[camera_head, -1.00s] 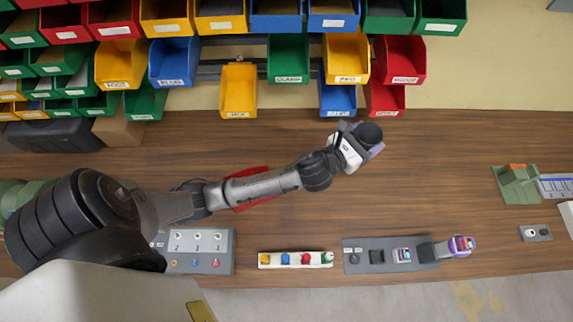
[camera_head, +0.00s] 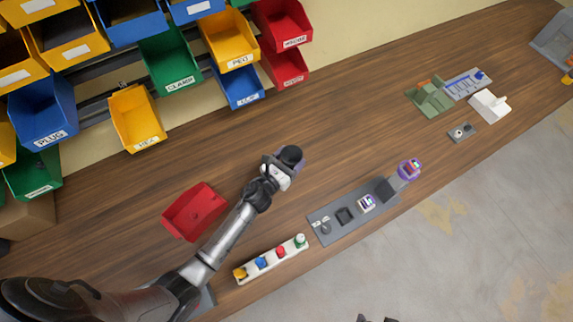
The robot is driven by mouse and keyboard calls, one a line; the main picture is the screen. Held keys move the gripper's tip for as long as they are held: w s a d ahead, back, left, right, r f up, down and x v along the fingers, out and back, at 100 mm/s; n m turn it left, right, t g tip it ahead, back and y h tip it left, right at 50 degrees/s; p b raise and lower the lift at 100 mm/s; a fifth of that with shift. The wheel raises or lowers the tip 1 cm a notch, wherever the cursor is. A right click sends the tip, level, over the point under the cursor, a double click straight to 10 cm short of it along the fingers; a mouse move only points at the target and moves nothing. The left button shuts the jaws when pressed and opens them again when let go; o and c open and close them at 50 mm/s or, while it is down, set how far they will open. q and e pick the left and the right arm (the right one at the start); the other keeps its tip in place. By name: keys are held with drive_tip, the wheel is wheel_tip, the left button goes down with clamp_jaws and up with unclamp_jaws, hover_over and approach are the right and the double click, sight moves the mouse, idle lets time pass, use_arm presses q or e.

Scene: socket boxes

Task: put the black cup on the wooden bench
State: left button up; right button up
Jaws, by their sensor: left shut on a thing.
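The black cup (camera_head: 291,154) shows as a dark round shape at the end of my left arm, in the middle of the head view. My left gripper (camera_head: 287,163) is shut on it and hides part of it. The wooden bench (camera_head: 345,125) is the long brown surface running from lower left to upper right. The cup is over the bench; I cannot tell whether it touches the top. Small dark tips at the bottom edge may belong to my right gripper (camera_head: 376,319), but too little shows to tell its state.
A red bin (camera_head: 195,212) lies on the bench left of my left arm. A white strip with coloured pieces (camera_head: 270,259) and a grey socket board (camera_head: 340,220) lie along the front edge. Labelled bins (camera_head: 137,118) line the back. Bench right of the cup is clear.

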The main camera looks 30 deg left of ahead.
use_arm(q)
drive_tip(key=shift+f+b, duration=0.65)
drive_tip(key=shift+f, duration=1.55)
drive_tip(key=shift+f, duration=0.1)
drive_tip(key=shift+f+b, duration=0.1)
drive_tip(key=shift+b, duration=0.2)
drive_tip(key=o, duration=0.8)
drive_tip(key=shift+r+p, duration=0.35)
drive_tip(key=shift+p, duration=0.1)
drive_tip(key=v, duration=0.6)
drive_tip(key=shift+f, duration=0.15)
drive_tip(key=shift+s+a, duration=0.15)
drive_tip(key=shift+s, duration=0.55)
